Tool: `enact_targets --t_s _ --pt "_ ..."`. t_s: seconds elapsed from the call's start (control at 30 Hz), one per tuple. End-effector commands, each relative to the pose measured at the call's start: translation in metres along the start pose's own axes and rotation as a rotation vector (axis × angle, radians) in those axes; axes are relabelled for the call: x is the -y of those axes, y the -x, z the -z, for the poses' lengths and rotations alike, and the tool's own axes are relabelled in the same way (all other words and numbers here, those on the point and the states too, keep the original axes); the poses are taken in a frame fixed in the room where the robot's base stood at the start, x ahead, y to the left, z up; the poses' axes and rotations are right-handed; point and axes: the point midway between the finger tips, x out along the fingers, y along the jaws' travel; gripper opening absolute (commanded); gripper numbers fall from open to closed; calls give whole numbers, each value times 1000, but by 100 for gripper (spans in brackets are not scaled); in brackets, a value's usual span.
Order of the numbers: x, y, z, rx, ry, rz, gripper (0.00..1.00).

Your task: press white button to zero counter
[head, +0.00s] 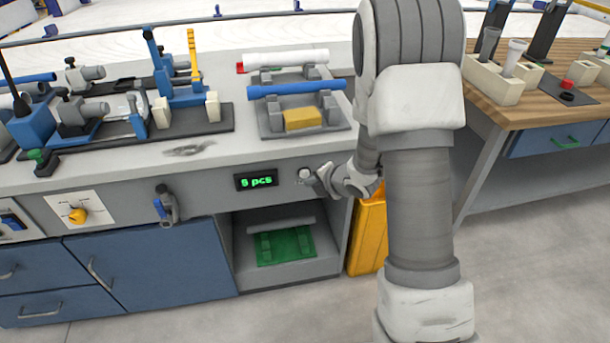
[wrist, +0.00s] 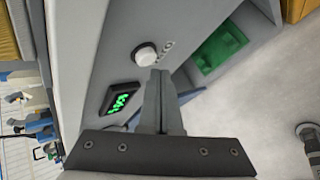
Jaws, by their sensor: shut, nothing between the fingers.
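The white button (head: 304,174) is on the grey front panel of the workbench, right of the counter display (head: 256,181). The display shows green digits that look like "5 pcs". In the wrist view the round button (wrist: 146,54) stands out from the panel, with the display (wrist: 121,102) below it. My gripper (head: 317,178) is shut and empty, its tips just right of the button. In the wrist view the closed fingertips (wrist: 160,72) are very close to the button's edge. I cannot tell whether they touch it.
A blue pipe (head: 297,88) and a white pipe (head: 285,60) lie on supports on the bench top. A wooden table (head: 550,95) is at right.

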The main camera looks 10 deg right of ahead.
Motion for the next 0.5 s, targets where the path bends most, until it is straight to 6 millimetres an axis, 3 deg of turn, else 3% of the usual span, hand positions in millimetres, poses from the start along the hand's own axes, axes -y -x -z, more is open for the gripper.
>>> enact_targets --t_s 0.5 --pt "-4 -5 -4 0 0 0 0"
